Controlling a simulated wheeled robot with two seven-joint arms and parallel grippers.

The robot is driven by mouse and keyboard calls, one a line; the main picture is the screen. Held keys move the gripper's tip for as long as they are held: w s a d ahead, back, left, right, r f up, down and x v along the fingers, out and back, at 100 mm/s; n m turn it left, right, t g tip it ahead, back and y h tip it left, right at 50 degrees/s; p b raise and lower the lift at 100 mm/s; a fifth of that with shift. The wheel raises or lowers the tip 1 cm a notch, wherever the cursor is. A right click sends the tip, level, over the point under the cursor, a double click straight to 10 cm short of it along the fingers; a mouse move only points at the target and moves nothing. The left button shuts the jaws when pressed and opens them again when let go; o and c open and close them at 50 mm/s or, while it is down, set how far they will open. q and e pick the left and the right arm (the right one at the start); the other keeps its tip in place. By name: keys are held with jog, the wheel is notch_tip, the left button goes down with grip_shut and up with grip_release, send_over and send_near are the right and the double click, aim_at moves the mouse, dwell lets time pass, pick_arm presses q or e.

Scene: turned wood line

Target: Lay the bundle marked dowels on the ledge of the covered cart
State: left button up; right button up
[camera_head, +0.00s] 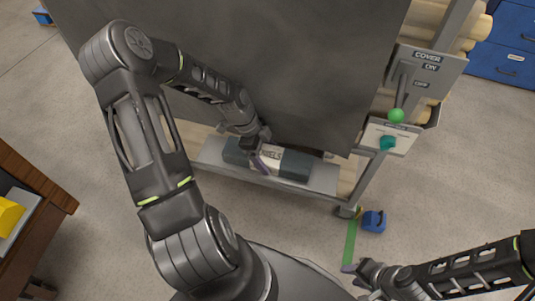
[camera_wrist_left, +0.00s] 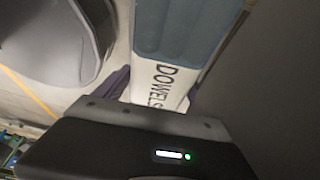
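The bundle marked dowels (camera_head: 290,163) is a grey-blue roll with a white lettered band. It lies lengthwise along the pale ledge (camera_head: 323,180) at the foot of the covered cart (camera_head: 290,60). My left gripper (camera_head: 260,160) is at the band and hides part of the lettering.
A dark grey cover hangs close behind the ledge. A panel (camera_head: 427,65) marked COVER, ON and OFF carries a lever with a green knob (camera_head: 396,116); a teal knob (camera_head: 387,143) is below. A blue block (camera_head: 374,221) sits by the cart's wheel. A wooden table (camera_head: 55,196) stands left.

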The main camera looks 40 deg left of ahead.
pick_arm(q)
jog(key=shift+r, duration=0.1)
jog(key=p+v, duration=0.3)
jog(key=v, duration=0.9)
jog(key=shift+d, duration=0.1)
dwell(1.5)
